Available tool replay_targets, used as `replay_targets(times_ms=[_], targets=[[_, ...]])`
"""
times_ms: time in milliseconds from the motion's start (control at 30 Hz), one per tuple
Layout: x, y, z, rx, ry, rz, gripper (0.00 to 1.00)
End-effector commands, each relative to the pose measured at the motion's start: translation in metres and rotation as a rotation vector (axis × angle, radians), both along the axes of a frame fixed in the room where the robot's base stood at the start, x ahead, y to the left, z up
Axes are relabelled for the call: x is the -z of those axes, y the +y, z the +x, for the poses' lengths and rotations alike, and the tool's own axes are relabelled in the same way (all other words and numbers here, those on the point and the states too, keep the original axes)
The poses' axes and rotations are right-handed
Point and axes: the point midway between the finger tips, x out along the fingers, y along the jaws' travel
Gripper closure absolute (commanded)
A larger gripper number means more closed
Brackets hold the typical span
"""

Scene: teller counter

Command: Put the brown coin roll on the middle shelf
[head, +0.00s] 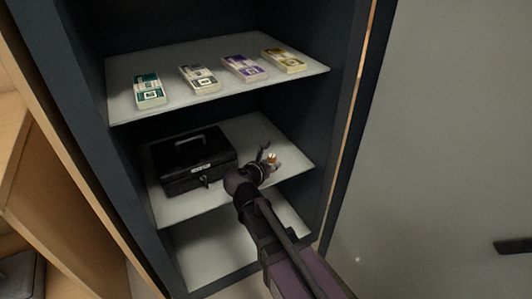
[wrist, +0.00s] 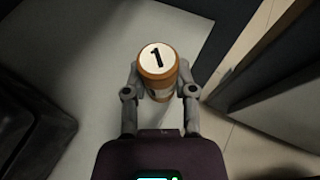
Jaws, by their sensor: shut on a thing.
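The brown coin roll (head: 271,158) is between the fingers of my gripper (head: 267,157), over the right part of the middle shelf (head: 248,129). In the wrist view, the coin roll (wrist: 158,72) shows a white round end marked "1" facing the camera. My gripper (wrist: 158,83) is shut on it from both sides. The grey shelf surface (wrist: 105,45) shows behind and below the roll. I cannot tell whether the roll's lower end touches the shelf.
A black cash box (head: 195,160) with a handle stands on the left of the middle shelf. Several banded note bundles (head: 243,68) lie on the shelf above. The shelf below (head: 215,250) looks bare where visible. Dark cabinet walls (head: 347,110) bound the sides.

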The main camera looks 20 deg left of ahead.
Motion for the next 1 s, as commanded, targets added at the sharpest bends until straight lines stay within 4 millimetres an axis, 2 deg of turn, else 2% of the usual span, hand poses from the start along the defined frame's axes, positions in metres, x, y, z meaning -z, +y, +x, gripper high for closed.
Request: replay_targets(times_ms=[33, 100, 500, 700, 1000], targets=[[0.002, 0.006, 0.013, 0.0, 0.0, 0.0, 1.0], [0.003, 0.011, 0.025, 0.0, -0.001, 0.001, 1.0], [0.01, 0.034, 0.093, 0.0, -0.001, -0.001, 1.0], [0.011, 0.039, 0.106, -0.002, -0.001, 0.0, 1.0], [0.01, 0.039, 0.106, -0.003, -0.001, 0.0, 1.0]])
